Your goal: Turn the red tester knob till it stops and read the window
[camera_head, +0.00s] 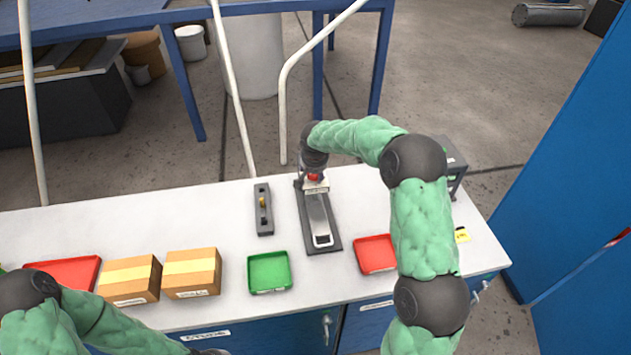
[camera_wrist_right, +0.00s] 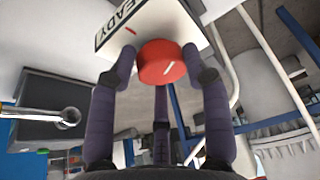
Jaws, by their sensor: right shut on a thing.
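A framed window (camera_wrist_right: 116,22) on the box shows the letters "EADY", cut off at the picture's top edge. A short red mark is on the box beside the knob. My right gripper (camera_wrist_right: 161,76) has its fingers on both sides of the knob, shut on it. In the head view the knob (camera_head: 314,177) shows small under my right gripper (camera_head: 313,169). My left arm shows at lower left; its fingers are out of view.
A dark block (camera_head: 263,221), green tray (camera_head: 269,288), red tray (camera_head: 372,265) and two cardboard boxes (camera_head: 191,288) are on the white bench (camera_head: 230,225). A blue cabinet (camera_head: 560,180) stands at right.

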